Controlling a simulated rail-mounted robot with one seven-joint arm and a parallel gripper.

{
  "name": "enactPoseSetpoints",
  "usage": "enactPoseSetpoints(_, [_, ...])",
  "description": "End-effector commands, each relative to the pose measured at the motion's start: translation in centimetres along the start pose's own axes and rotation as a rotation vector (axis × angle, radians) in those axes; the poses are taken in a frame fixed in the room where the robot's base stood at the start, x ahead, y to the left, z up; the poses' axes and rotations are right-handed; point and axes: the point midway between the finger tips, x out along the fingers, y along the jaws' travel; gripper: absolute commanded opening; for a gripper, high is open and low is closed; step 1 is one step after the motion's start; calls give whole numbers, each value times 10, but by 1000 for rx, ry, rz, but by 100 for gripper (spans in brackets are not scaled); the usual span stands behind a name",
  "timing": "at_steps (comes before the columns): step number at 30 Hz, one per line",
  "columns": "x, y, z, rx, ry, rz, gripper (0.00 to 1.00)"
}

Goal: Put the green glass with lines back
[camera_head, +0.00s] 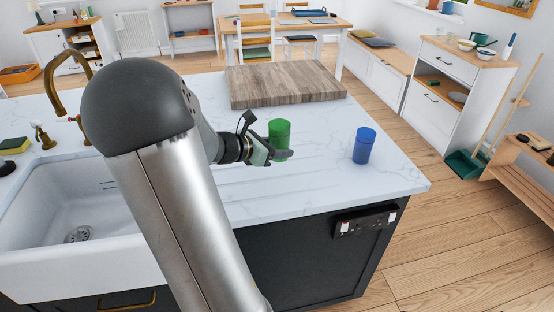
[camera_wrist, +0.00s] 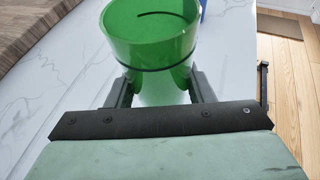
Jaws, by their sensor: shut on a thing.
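The green glass (camera_head: 279,134) is upright at or just above the white counter, right of my arm. In the wrist view the green glass (camera_wrist: 150,45) has a dark line around it and stands between my fingers. My gripper (camera_head: 284,156) is shut on the glass; it also shows in the wrist view (camera_wrist: 160,88). I cannot tell whether the glass's base touches the counter.
A blue glass (camera_head: 364,145) stands on the counter to the right. A wooden board (camera_head: 285,83) lies behind the green glass. A white sink (camera_head: 75,205) is at the left. The marble counter (camera_head: 325,182) is clear in front, down to its edge.

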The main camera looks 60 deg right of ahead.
Motion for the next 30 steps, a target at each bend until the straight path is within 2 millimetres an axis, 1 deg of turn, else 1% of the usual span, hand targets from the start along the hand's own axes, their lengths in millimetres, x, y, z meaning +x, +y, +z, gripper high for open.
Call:
enactPoseSetpoints(1, [9,7,-8,-4,-2,-3,19])
enactPoseSetpoints(3, [18,14,-16,-3,-2,-2,19])
enactPoseSetpoints(6, [26,21,-23,-2,-2,-1,19])
enactPoseSetpoints(11, [34,28,-30,0,-1,1,19])
enactPoseSetpoints(15, [42,29,-50,-4,-1,0,19])
enactPoseSetpoints(18, [45,29,-58,-1,-1,2,19])
enactPoseSetpoints(26, [46,29,-60,1,-1,3,19])
enactPoseSetpoints(30, [48,29,-64,1,-1,2,19])
